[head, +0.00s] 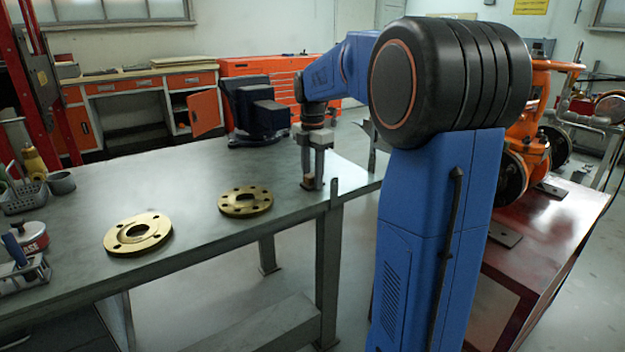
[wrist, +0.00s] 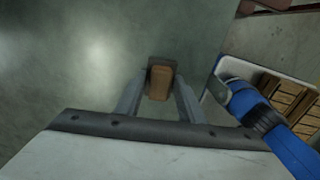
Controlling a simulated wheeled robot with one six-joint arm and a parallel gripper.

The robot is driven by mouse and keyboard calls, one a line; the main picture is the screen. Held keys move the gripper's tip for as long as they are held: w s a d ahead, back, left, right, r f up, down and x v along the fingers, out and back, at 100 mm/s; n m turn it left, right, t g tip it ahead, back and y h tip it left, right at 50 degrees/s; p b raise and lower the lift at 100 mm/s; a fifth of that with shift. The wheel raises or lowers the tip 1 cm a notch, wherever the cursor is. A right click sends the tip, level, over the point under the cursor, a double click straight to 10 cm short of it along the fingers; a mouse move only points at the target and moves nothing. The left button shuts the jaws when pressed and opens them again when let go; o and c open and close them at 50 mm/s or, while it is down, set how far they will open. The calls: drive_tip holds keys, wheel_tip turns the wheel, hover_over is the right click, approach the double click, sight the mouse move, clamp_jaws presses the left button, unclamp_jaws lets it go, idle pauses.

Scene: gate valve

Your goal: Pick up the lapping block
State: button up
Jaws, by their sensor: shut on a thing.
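The lapping block (wrist: 160,84) is a small brown block with a darker grey-brown far part. In the wrist view it sits between the two fingers of my gripper (wrist: 158,92), which are shut on it. In the head view my gripper (head: 313,182) points straight down at the right end of the grey workbench (head: 180,190).
Two brass flanges (head: 138,234) (head: 245,201) lie on the bench left of my gripper. A dark vise (head: 255,112) stands behind. A wire basket (head: 25,196) and a red-and-white can (head: 31,236) are at the far left. A dark red table (head: 545,245) bears an orange machine at right.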

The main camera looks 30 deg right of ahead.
sight(312, 174)
wheel_tip(312, 174, up, 10)
drive_tip(key=shift+f, duration=0.15)
drive_tip(key=o, duration=0.7)
drive_tip(key=shift+c, duration=0.2)
drive_tip(key=c, duration=0.3)
drive_tip(key=shift+a, duration=0.15)
